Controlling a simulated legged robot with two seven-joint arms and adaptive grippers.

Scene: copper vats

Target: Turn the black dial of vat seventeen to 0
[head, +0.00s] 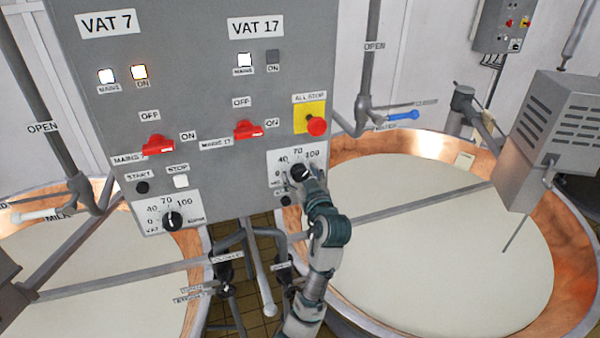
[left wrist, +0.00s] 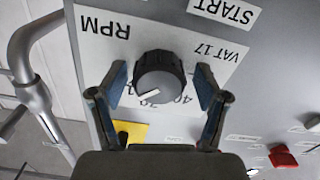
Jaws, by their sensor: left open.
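The black dial of vat seventeen (head: 299,172) is at the lower right of the grey panel in the head view, on a white scale plate (head: 283,160). In the left wrist view the dial (left wrist: 160,75) sits upside down on its plate marked VAT 17 and RPM. Its white pointer line faces the lower left there, seemingly between 70 and 100. My left gripper (head: 302,182) is at the dial; in the left wrist view its open fingers (left wrist: 162,88) stand either side of the dial, with a visible gap on both sides. The 0 mark is not readable there. My right gripper is not in view.
A red stop button (head: 316,126) on yellow is just above the dial. A red mains switch (head: 248,130) and the vat 7 dial (head: 172,220) are to the left. The right copper vat (head: 440,150) lies behind my arm. Pipes stand below the panel.

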